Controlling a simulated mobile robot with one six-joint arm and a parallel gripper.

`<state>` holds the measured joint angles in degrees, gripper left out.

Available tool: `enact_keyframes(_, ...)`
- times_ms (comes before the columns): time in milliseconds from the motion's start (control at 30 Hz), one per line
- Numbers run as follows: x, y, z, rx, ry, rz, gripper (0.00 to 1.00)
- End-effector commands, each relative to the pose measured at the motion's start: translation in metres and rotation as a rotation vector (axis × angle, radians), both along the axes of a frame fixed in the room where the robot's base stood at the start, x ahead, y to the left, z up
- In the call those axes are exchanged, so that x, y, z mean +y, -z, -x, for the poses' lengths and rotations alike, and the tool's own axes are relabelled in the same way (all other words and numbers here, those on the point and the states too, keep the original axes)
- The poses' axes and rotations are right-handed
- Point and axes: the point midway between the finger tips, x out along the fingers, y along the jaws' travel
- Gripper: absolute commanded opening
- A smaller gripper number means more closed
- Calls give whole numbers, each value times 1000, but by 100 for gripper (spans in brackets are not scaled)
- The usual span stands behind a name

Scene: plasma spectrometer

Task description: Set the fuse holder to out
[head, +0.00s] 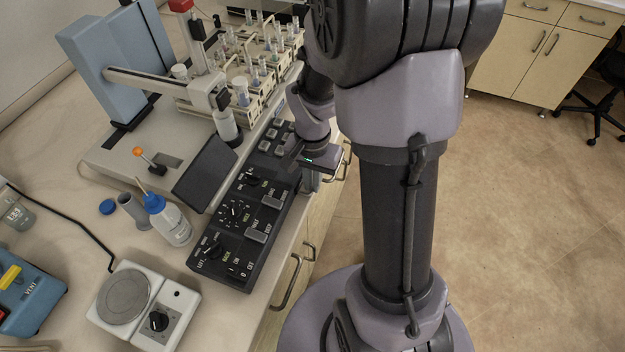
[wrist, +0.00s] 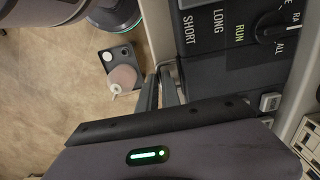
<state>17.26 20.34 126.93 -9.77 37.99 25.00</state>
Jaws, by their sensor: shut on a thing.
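My gripper (head: 311,182) is at the right edge of the instrument's dark control panel (head: 273,240) in the head view. In the wrist view its two fingers (wrist: 169,88) are close together against the panel's front edge, shut on a small part there. That part, where the fuse holder is, is almost wholly hidden by the fingers. I cannot tell how far in or out it sits. The panel's face (wrist: 213,75) shows the words SHORT, LONG and RUN beside a black knob (wrist: 277,28).
The panel carries several knobs and grey buttons near my gripper. A sample rack (head: 262,62), a wash bottle (head: 170,222) and a hotplate (head: 140,308) stand on the bench (head: 60,130). Drawer handles (head: 290,283) stick out below the bench edge. The floor (head: 540,220) to the right is open.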

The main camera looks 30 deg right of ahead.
Motion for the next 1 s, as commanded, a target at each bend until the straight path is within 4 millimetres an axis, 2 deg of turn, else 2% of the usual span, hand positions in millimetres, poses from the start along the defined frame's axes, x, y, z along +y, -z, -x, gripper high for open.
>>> enact_keyframes(800,-1,-1,0,-1,2,0,0)
enact_keyframes(1000,-15,-1,18,-1,6,0,0)
